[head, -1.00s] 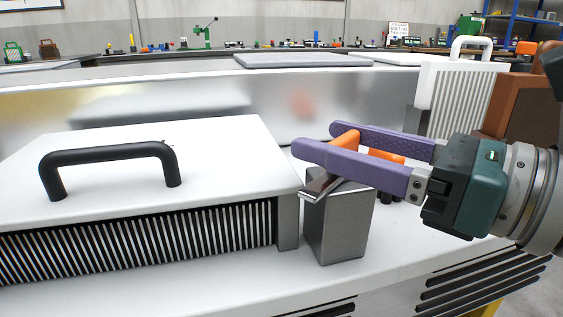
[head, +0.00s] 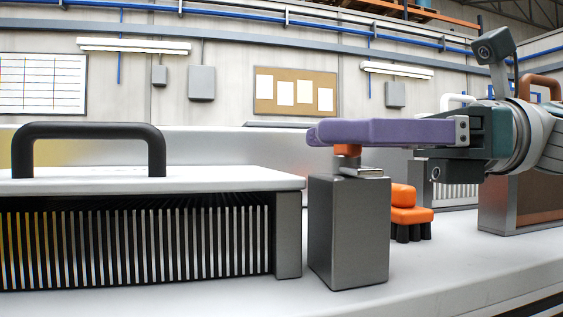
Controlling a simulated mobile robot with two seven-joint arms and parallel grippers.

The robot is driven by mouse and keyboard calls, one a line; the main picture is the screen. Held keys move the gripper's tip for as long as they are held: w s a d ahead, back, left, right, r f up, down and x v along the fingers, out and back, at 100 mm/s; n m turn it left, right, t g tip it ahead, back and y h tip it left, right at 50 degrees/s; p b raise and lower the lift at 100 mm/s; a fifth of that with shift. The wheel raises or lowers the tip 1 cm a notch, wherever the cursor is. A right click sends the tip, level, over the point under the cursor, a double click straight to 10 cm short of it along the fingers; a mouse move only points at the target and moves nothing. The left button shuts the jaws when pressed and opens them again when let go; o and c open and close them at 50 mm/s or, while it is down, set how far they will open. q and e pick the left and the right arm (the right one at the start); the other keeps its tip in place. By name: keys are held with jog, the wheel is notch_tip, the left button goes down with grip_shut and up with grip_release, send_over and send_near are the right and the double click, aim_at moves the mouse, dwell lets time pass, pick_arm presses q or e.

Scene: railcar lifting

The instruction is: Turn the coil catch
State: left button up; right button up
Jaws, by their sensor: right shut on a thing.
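The coil catch shows as an orange grip (head: 347,150) with a flat metal tongue (head: 362,171) on top of a grey metal block (head: 348,235). My right gripper (head: 326,132), with purple fingers, comes in level from the right and is shut on the orange grip. The fingers hide most of the grip. The tongue juts to the right over the block's top. The finned coil unit (head: 130,240), with a white lid and a black handle (head: 88,135), stands just left of the block, with a narrow gap between. My left gripper is out of view.
An orange piece with black feet (head: 408,218) sits on the white deck behind and right of the block. A brown panel unit (head: 525,203) stands farther right. The white deck (head: 450,275) in front right is clear.

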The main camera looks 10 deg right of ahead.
jog(key=shift+g, duration=0.3)
jog(key=o, duration=1.4)
jog(key=shift+a, duration=0.1)
jog(key=d, duration=0.3)
jog(key=s+d, duration=0.1)
jog(key=d, duration=0.6)
jog(key=shift+s, duration=0.3)
jog(key=shift+a, duration=0.1)
